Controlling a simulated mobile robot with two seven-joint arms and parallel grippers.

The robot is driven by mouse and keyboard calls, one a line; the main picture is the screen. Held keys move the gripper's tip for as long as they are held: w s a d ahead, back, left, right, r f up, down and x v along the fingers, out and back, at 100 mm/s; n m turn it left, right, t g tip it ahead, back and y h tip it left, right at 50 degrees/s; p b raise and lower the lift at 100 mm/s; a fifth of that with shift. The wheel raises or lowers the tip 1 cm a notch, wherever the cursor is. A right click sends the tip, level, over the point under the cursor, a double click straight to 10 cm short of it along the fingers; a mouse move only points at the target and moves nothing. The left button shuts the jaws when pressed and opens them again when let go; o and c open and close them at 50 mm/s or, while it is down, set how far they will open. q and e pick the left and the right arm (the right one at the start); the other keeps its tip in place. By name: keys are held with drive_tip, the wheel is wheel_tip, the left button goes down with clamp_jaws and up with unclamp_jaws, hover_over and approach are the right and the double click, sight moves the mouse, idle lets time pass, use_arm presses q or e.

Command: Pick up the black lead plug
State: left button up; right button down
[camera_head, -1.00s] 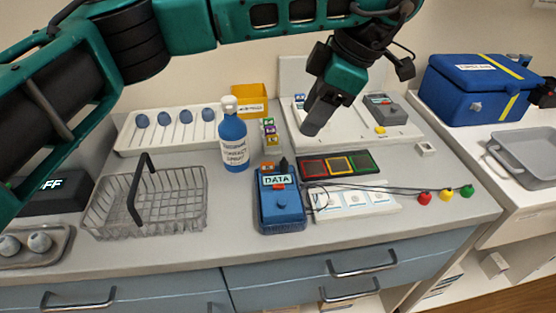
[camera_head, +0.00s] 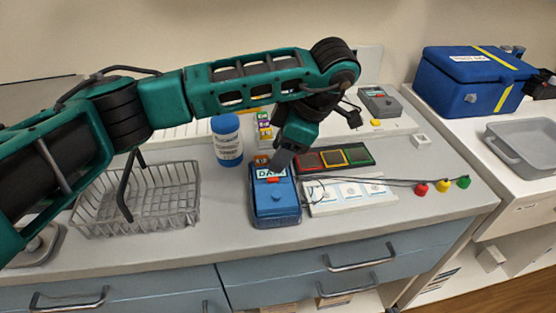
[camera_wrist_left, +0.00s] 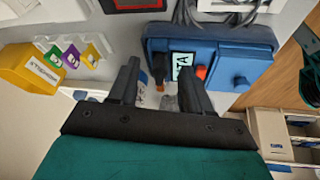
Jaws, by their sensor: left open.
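The blue DATA box (camera_head: 275,203) stands on the counter, with a red-orange button (camera_wrist_left: 201,72) beside its label in the left wrist view. A small black plug (camera_wrist_left: 159,70) shows there at the box's edge, near the label; in the head view my gripper hides that spot. My left gripper (camera_head: 281,161) points down at the box's back edge. In the left wrist view its open fingers (camera_wrist_left: 158,62) lie on either side of the plug, and I see no grip on it. My right gripper is out of view.
A wire basket (camera_head: 165,212) stands left of the box and a blue bottle (camera_head: 227,140) behind it. To the right are a panel with coloured squares (camera_head: 310,160), a white card strip (camera_head: 350,195) and thin leads ending in red, yellow and green plugs (camera_head: 442,186).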

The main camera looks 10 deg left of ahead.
use_arm(q)
drive_tip(key=shift+c, duration=0.3)
clamp_jaws()
idle(0.3)
